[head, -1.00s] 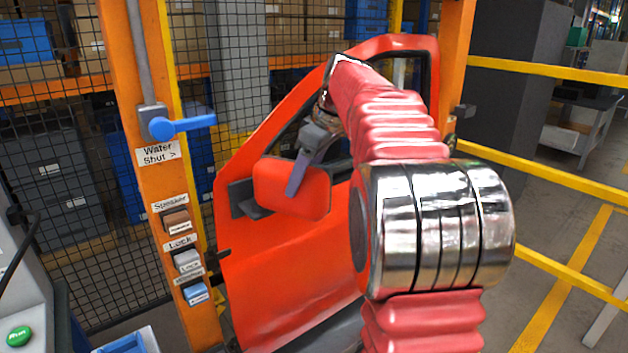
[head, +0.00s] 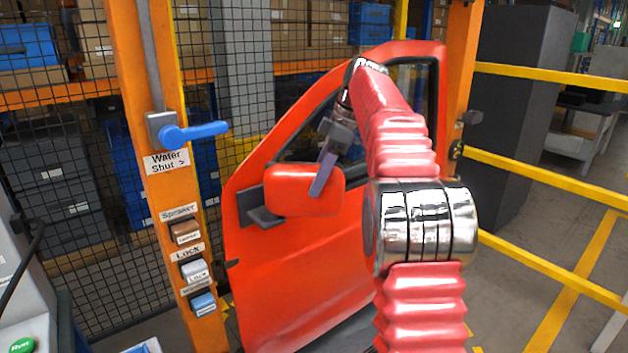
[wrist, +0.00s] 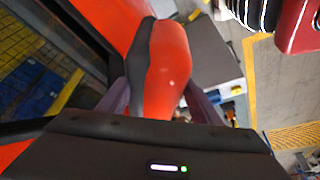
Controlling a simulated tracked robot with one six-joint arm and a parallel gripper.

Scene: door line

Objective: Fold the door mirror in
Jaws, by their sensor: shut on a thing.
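The red door mirror (head: 288,190) sits on a dark bracket (head: 260,208) at the left part of the red door (head: 290,270). My gripper (head: 320,188) is shut on the mirror, with one grey finger across its near face in the head view. In the wrist view, the mirror (wrist: 168,65) lies between the two fingers of my gripper (wrist: 160,98), its dark side to the left and red shell to the right. The mirror stands out from the door. The far finger is hidden in the head view.
An orange post (head: 165,210) at left carries a blue lever (head: 195,132) and several labelled switches (head: 188,231). Mesh fencing stands behind the door. Yellow rails (head: 550,173) bound the right side, with open floor beyond.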

